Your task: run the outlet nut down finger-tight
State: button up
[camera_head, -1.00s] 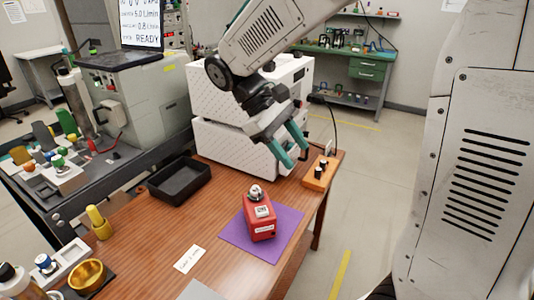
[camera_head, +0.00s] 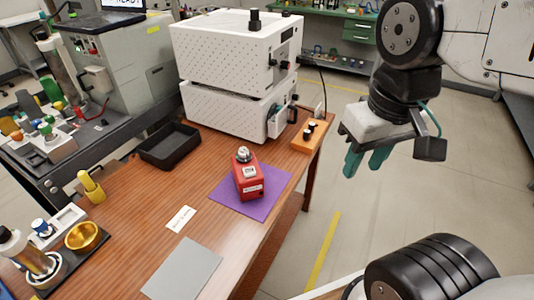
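My gripper (camera_head: 366,162) hangs over the floor to the right of the wooden table, with its two teal fingers pointing down. The fingers look apart, with nothing between them. The grey bench instrument (camera_head: 120,70) stands at the upper left with a display on top, cut off by the picture edge. I cannot make out which part is the outlet nut. My gripper is far from the instrument and touches nothing.
The wooden table (camera_head: 150,222) holds a red device (camera_head: 248,180) on a purple mat (camera_head: 222,190), a black tray (camera_head: 170,146), stacked white boxes (camera_head: 225,65), an orange block (camera_head: 301,145), a yellow part (camera_head: 91,187) and a gold bowl (camera_head: 83,237). Open floor lies right.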

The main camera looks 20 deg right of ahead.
aim_at(243, 152)
jog(key=z, duration=0.3)
jog(key=k, duration=0.4)
jog(key=z, duration=0.8)
jog(key=i, duration=1.2)
jog(key=u, duration=0.9)
